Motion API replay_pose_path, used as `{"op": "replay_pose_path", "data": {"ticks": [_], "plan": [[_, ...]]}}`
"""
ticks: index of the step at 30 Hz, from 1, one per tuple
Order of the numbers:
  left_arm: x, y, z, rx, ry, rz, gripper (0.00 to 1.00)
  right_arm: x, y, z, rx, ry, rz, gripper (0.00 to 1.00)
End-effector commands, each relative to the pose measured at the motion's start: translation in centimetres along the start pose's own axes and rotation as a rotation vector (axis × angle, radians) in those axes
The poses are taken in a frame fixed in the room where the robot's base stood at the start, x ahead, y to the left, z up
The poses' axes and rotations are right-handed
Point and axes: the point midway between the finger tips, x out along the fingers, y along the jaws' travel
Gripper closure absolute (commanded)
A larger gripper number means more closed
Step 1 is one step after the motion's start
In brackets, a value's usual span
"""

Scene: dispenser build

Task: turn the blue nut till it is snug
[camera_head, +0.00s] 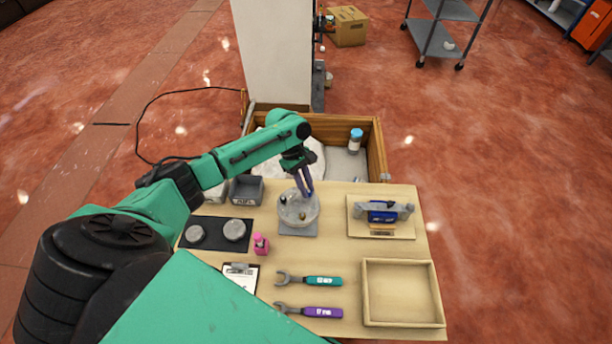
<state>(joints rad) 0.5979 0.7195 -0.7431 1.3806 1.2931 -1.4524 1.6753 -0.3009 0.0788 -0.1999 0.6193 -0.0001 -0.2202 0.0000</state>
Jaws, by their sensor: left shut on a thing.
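My left gripper (304,190) reaches down over the clear, round dispenser vessel (289,216). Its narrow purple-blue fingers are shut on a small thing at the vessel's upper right. The fingers cover that thing, and I cannot tell whether it is the blue nut. No blue nut shows clearly elsewhere. The vessel stands on a grey base plate (297,233), with a dark piece and a yellowish piece at its top. A teal-handled wrench (318,281) and a purple-handled wrench (318,311) lie at the front. My right gripper is not in view.
A wooden tray (436,292) stands front right. Behind it is a board (353,230) with a grey and blue fixture (382,216). A pink bottle (261,244), a clipboard (240,277), a black mat (215,246) and grey bins (246,190) are left. A wooden crate (377,150) stands behind.

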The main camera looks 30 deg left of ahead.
Motion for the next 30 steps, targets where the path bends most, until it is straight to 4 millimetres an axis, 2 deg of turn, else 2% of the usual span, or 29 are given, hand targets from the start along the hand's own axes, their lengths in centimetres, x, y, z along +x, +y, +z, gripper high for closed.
{"op": "replay_pose_path", "data": {"ticks": [1,15,30], "plan": [[-0.28,0.21,0.22,0.029,-0.003,-0.010,1.00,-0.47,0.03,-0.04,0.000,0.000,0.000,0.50],[0.00,0.53,0.04,0.318,0.000,-0.128,1.00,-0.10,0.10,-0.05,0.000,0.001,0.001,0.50],[-0.04,0.56,0.03,0.377,0.001,-0.152,1.00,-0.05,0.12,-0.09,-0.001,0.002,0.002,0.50]]}}
